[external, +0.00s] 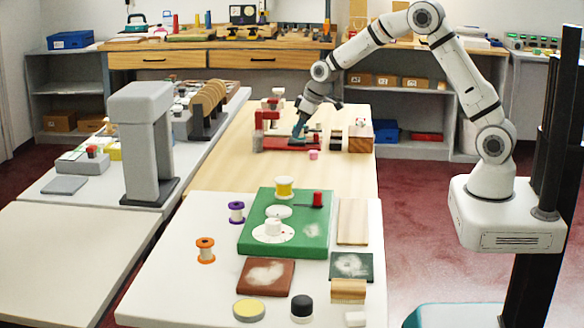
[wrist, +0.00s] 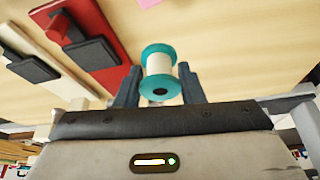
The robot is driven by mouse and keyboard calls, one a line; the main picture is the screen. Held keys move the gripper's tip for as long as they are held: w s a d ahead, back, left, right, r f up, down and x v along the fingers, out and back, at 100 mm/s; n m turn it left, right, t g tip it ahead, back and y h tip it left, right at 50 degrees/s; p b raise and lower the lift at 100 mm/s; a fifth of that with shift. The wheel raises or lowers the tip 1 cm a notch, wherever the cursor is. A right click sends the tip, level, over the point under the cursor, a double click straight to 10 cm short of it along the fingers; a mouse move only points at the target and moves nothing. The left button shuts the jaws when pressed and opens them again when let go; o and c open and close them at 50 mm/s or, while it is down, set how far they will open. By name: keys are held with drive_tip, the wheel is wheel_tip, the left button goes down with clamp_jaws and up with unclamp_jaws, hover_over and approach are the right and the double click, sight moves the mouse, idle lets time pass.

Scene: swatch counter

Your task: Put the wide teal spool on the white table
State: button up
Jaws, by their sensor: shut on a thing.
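The teal spool (wrist: 160,72), with teal flanges and a pale wound middle, sits between the two dark fingers of my gripper (wrist: 158,88) in the wrist view. My gripper is shut on it. In the external view my gripper (external: 299,131) is low over the far wooden table (external: 235,160), beside a red device; the spool is too small to make out clearly there. I cannot tell whether the spool is clear of the wood. The white table (external: 180,285) is in the foreground, nearer the camera than the wooden one.
A grey column (external: 140,140) stands at left. A pink block (external: 313,155) lies near my gripper.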

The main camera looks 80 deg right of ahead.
sight(295, 158)
drive_tip(key=shift+f, duration=3.35)
drive_tip(key=shift+f, duration=0.1)
drive_tip(key=o, duration=1)
drive_tip(key=shift+o, duration=0.2)
drive_tip(key=shift+r, duration=0.25)
drive_tip(key=d+v, duration=0.1)
drive_tip(key=v, duration=1)
drive_tip(key=s+a+r, duration=0.4)
drive_tip(key=s+a, duration=0.5)
drive_tip(key=s, duration=0.1)
drive_tip(key=s+a+r+n+g, duration=0.1)
drive_tip(key=s+a+r, duration=0.2)
drive_tip(key=s+a, duration=0.7)
drive_tip(key=shift+s+a+r+y, duration=0.3)
drive_tip(key=shift+s+r, duration=0.1)
drive_tip(key=shift+s, duration=0.05)
drive_tip(key=shift+o, duration=0.4)
drive_tip(key=s+a+f+g, duration=0.1)
drive_tip(key=s+a, duration=0.2)
drive_tip(key=s, duration=0.6)
drive_tip(key=shift+n, duration=0.4)
